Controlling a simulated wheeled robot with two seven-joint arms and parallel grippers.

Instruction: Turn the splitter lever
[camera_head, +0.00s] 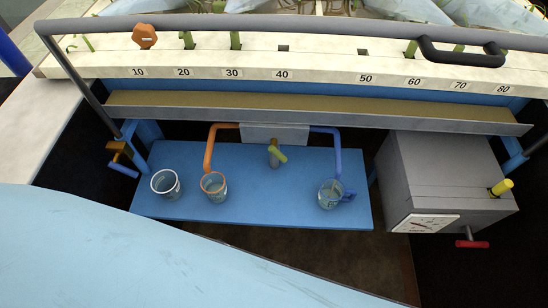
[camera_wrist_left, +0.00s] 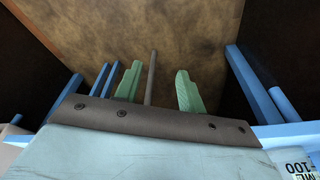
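The splitter is a grey box (camera_head: 258,133) under the ledge, with an orange pipe to the left and a blue pipe to the right. A short yellow-green lever (camera_head: 278,154) sits on the grey spout below its middle, tilted. In the left wrist view my left gripper (camera_wrist_left: 158,90) has two green fingers standing well apart. A thin brown rod (camera_wrist_left: 152,75) shows between them; I cannot tell how near it is. The lever is not recognizable in that view. Neither gripper shows in the head view, and my right gripper is in no view.
A blue shelf (camera_head: 260,175) holds a clear cup (camera_head: 166,184), an orange-rimmed cup (camera_head: 214,187) and a blue-handled jug (camera_head: 332,194). A metal rail (camera_head: 270,22) and numbered ledge (camera_head: 320,77) run above.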

